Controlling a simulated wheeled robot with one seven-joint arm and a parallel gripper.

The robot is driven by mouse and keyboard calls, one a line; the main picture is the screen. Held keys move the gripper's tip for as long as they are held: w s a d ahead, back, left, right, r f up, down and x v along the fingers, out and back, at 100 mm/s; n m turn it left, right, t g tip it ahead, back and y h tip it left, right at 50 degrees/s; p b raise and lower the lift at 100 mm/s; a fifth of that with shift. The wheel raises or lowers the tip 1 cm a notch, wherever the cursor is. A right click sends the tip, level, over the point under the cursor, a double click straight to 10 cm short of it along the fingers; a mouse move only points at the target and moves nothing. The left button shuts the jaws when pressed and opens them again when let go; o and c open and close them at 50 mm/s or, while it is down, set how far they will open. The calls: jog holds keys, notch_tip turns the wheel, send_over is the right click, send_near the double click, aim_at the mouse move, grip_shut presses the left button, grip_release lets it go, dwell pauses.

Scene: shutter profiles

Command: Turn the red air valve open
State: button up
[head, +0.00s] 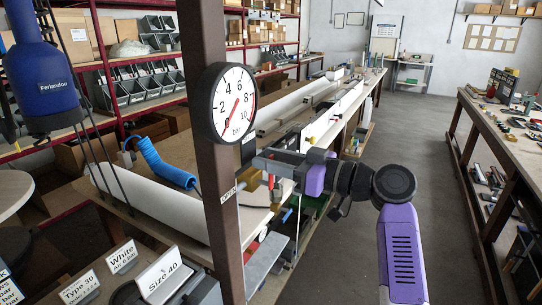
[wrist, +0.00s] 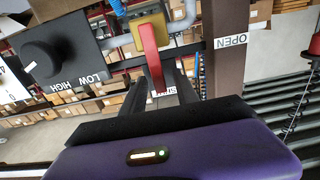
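The red air valve lever (wrist: 152,52) sits on a brass-coloured valve body (wrist: 150,28) in the wrist view; the lever points down the picture, its lower end by a partly hidden white label (wrist: 165,92). An OPEN label (wrist: 230,41) is on the brown post to the right. In the head view the lever (head: 271,181) is small, just right of the post. My gripper (head: 264,163) reaches in from the right, close to the valve. Its dark fingers (wrist: 174,88) overlap the lever's lower end in the wrist view; their gap and any contact are unclear.
A pressure gauge (head: 232,103) in bar is on the brown post (head: 205,60). A black box with a LOW/HIGH knob (wrist: 48,58) stands left of the valve. A blue coiled hose (head: 165,165) lies behind the post. The aisle floor (head: 415,130) at right is clear.

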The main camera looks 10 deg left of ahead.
jog(key=shift+c, duration=0.5)
grip_shut()
dwell(1.0)
